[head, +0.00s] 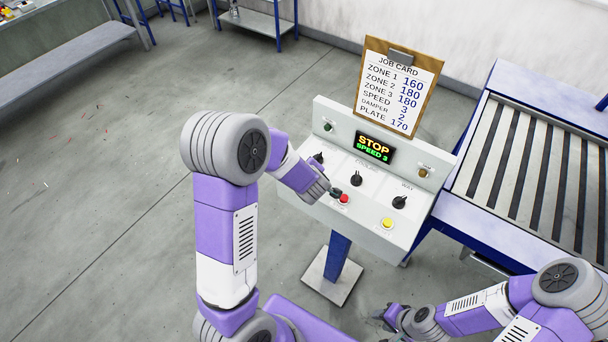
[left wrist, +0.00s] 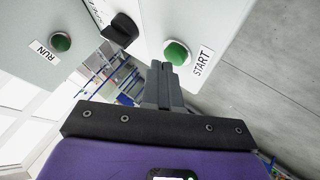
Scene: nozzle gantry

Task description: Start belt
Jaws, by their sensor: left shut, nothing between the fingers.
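The control panel (head: 372,200) stands on a blue post. Its display (head: 374,147) reads STOP and SPEED 3. The green START button (left wrist: 177,52) shows in the left wrist view beside its label. In the head view my left gripper hides it. My left gripper (head: 333,191) is shut and empty, over the panel's front left part. In the left wrist view its fingertips (left wrist: 159,67) are right by the START button's edge; I cannot tell whether they touch. My right gripper (head: 388,315) is low in front of the panel, small and dark, its jaws unclear.
A red button (head: 344,199) is close beside my left gripper. A yellow button (head: 387,223) and several black knobs (head: 356,179) are on the panel. A green RUN lamp (left wrist: 61,42) is on its upright back. A job card (head: 398,87) stands behind; a roller conveyor (head: 525,170) is at right.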

